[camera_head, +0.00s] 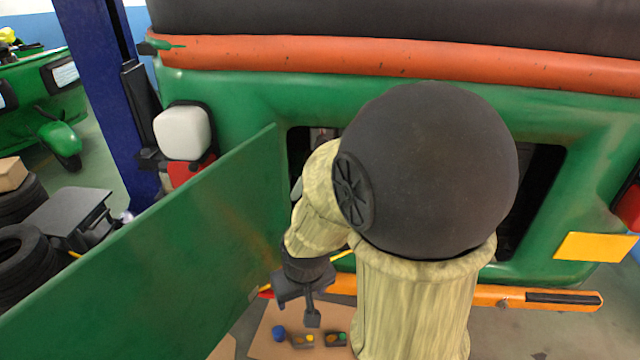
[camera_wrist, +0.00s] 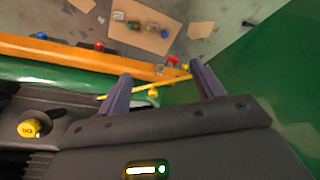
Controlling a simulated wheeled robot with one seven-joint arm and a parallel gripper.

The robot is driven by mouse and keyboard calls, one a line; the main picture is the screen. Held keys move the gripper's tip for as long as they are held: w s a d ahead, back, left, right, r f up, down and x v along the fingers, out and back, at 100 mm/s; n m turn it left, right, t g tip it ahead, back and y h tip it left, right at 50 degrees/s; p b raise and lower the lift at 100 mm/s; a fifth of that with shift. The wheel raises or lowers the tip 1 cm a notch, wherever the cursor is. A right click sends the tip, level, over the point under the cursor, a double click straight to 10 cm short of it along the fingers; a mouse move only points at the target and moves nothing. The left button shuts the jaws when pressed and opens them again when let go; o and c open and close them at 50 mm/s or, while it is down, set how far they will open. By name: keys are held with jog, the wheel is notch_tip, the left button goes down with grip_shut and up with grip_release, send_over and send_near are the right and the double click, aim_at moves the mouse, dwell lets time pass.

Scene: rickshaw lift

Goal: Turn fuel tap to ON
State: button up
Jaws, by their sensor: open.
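My gripper (camera_head: 311,312) is open and empty, in front of the rickshaw's rear opening beside the open green door panel (camera_head: 150,255). In the wrist view its two fingers (camera_wrist: 160,70) stand apart. A thin yellow rod (camera_wrist: 177,81) with a small yellow knob (camera_wrist: 153,92) shows between and behind them; I cannot tell whether this is the fuel tap. The rod also shows in the head view (camera_head: 342,255), partly behind my arm. A round yellow cap with dark lettering (camera_wrist: 30,128) sits in the dark bay at the wrist view's left. No tap marking is readable.
The orange bumper (camera_head: 540,297) runs below the opening. A cardboard sheet (camera_wrist: 150,40) with several small parts lies on the floor. The green door panel bounds the space on the left in the head view. My arm hides much of the opening.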

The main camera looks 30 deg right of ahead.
jog(key=w+d+f+m+t+y+p, duration=0.4)
jog(key=w+d+f+m+t, duration=0.2)
jog(key=w+d+f+m, duration=0.3)
jog(key=s+d+r+m+t, duration=0.1)
jog(key=d+r+m+t, duration=0.7)
jog(key=d+r+t, duration=0.2)
jog(key=shift+s+d+r+t, duration=0.15)
jog(key=shift+d+r+t, duration=0.05)
jog(key=shift+d+t, duration=0.2)
